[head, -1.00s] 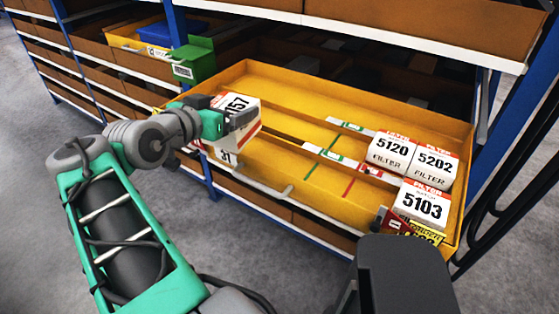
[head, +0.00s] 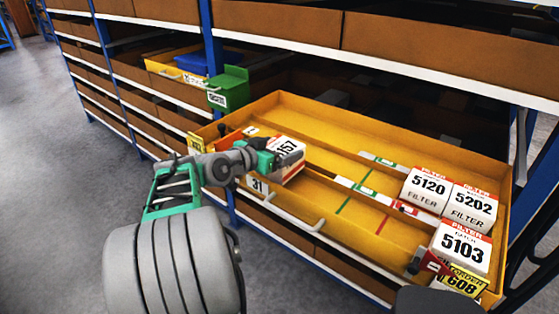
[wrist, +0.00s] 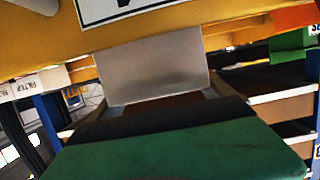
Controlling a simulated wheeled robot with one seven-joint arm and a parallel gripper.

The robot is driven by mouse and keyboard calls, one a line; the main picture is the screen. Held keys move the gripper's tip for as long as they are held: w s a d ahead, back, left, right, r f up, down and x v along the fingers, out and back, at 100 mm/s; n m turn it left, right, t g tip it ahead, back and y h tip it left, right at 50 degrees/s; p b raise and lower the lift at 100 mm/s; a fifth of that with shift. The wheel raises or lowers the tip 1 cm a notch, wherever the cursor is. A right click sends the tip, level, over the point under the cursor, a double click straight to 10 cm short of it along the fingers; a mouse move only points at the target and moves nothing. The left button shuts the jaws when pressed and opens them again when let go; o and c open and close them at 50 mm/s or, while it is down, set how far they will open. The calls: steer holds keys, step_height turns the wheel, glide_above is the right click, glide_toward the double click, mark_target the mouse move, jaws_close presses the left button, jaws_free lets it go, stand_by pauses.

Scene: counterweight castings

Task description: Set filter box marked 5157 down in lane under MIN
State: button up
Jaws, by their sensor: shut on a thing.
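My gripper (head: 278,160) is shut on a white and red filter box (head: 290,150). Its visible digits read 157, the first being hidden by the gripper. The box is slightly tilted, over the left part of the front lane of a yellow drawer (head: 345,238); I cannot tell whether it touches the floor. A green line (head: 343,206) and a red line (head: 383,225) cross that lane, below small green and red labels (head: 408,209) on the divider. Their wording is too small to read. The wrist view shows my green gripper body and a grey plate; the box is not clear there.
Boxes 5120 (head: 428,188), 5202 (head: 470,205) and 5103 (head: 461,247) fill the drawer's right end. A yellow card (head: 463,281) marked 608 is at the front right corner. A green bin (head: 228,88) stands behind left. The front lane's middle is clear.

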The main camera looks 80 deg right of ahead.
step_height(320, 180, down, 3)
steer(key=shift+f, duration=0.15)
steer(key=c, duration=0.4)
steer(key=shift+f, duration=0.35)
steer(key=o, duration=1.8)
steer(key=shift+f, duration=0.15)
steer(key=shift+c, duration=0.2)
steer(key=shift+d+r, duration=0.1)
steer(key=shift+r, duration=0.1)
steer(key=shift+w+a+r+b, duration=0.15)
steer(key=shift+a+b, duration=0.05)
steer(key=shift+b, duration=0.1)
steer(key=b+v, duration=0.2)
steer(key=v, duration=1)
steer(key=w+a+f+n+t+y, duration=0.3)
steer(key=w+a+f+n+t, duration=0.15)
steer(key=w+a, duration=0.35)
steer(key=w+a+f+n+t+y, duration=0.2)
steer(key=w+a+f+n+t, duration=0.3)
steer(key=w, duration=0.5)
steer(key=a+f+n+y, duration=0.2)
steer(key=a+n+y, duration=0.2)
steer(key=a, duration=1.1)
steer(key=a+f+n+y, duration=0.2)
steer(key=a+n+y, duration=0.2)
steer(key=a+n, duration=0.5)
steer(key=a, duration=0.6)
steer(key=shift+s+f, duration=0.15)
steer(key=shift+s, duration=0.15)
